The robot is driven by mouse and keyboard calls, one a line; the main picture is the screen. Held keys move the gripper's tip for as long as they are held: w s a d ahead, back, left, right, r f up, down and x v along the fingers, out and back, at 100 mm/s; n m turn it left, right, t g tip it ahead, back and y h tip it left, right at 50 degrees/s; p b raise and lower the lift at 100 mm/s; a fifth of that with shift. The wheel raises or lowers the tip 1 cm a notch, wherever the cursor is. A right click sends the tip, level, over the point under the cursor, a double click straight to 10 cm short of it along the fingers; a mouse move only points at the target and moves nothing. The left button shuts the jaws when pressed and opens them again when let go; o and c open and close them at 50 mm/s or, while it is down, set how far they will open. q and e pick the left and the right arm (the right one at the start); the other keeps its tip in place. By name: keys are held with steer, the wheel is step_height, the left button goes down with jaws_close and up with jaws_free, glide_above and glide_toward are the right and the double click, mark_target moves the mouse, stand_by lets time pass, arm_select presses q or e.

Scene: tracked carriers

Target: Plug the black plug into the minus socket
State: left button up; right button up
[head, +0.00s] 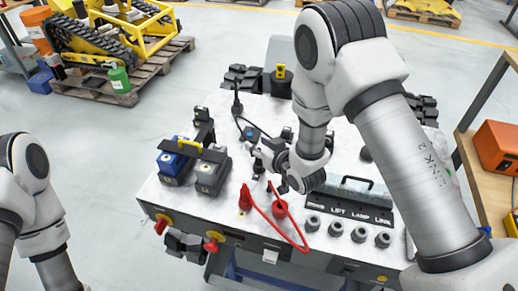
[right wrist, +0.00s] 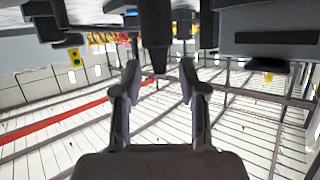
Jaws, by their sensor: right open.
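A black plug (head: 237,106) with a black cable stands at the back left of the pale carrier top (head: 225,215). The cable runs from it toward my right gripper (head: 262,154), where the gripper hides part of it. In the right wrist view my right gripper (right wrist: 158,88) has its fingers apart. A dark upright cylinder (right wrist: 155,38) shows beyond and between the fingertips; I cannot tell if it is a plug. I cannot make out which socket is the minus one. My left arm shows at the left edge; its gripper is out of view.
A red cable joins two red plugs, left (head: 245,199) and right (head: 280,208), at the front. A blue box (head: 172,165) and a grey box (head: 208,174) stand left of my right gripper. A labelled black panel (head: 350,207) with several round sockets lies at the right.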

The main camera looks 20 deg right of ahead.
step_height(320, 180, up, 8)
